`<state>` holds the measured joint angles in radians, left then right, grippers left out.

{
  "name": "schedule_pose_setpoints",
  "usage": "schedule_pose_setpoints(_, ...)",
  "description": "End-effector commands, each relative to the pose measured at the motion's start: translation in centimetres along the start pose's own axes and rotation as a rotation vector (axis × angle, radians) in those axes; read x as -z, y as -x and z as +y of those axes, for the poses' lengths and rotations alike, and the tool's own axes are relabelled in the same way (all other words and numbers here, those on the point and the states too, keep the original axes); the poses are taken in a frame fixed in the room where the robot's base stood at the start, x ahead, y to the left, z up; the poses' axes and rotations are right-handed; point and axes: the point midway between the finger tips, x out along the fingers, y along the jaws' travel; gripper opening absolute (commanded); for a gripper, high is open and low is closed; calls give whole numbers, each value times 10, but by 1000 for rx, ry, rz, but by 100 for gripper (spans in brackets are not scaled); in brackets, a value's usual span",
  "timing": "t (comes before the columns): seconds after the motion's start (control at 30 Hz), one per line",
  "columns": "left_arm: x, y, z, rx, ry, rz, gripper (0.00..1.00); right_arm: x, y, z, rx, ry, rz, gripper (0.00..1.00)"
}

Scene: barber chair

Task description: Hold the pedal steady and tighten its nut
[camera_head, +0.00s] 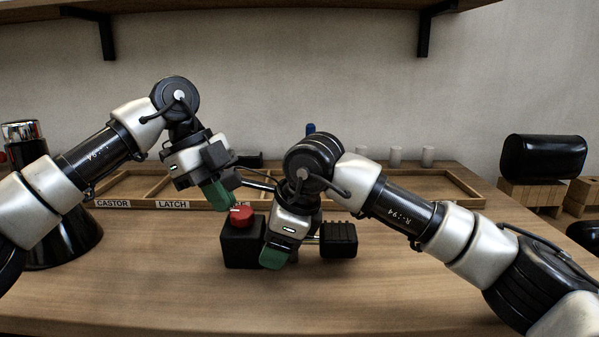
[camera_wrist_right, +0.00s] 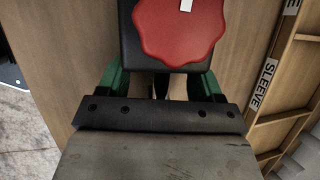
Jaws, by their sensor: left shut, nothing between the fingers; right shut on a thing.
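The pedal has a black block (camera_head: 240,248) and, to its right, a ridged black pad (camera_head: 339,239) with metal rods; how they join is hidden behind my right gripper. Its nut, a red lobed knob (camera_head: 243,217), sits on top of the block. In the right wrist view the red nut (camera_wrist_right: 180,30) with a white mark lies above the black block (camera_wrist_right: 133,52). My right gripper (camera_head: 274,257) is shut on the pedal, green fingers at either side of its black part. My left gripper (camera_head: 218,195) is shut and empty, tilted just above the nut; contact is unclear.
A wooden tray (camera_head: 140,204) with compartments labelled CASTOR and LATCH stands behind. A SLEEVE label (camera_wrist_right: 264,84) shows in the right wrist view. Pale cylinders (camera_head: 395,157) stand at the back. A black roll (camera_head: 543,157) on wooden blocks is at right. The front table is clear.

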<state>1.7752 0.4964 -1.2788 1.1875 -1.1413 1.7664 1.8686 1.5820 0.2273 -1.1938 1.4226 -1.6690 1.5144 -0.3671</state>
Motion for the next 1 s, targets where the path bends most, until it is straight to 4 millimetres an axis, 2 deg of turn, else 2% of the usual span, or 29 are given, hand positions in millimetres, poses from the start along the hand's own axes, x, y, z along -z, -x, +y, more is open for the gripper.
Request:
schedule_pose_setpoints(0.67,1,-6,4,-16,-7,1,0,0,-2,0,-1,-1,-1,9)
schedule_pose_setpoints(1.0,-6,1,4,-13,-3,-1,0,0,-1,0,-1,0,-1,9)
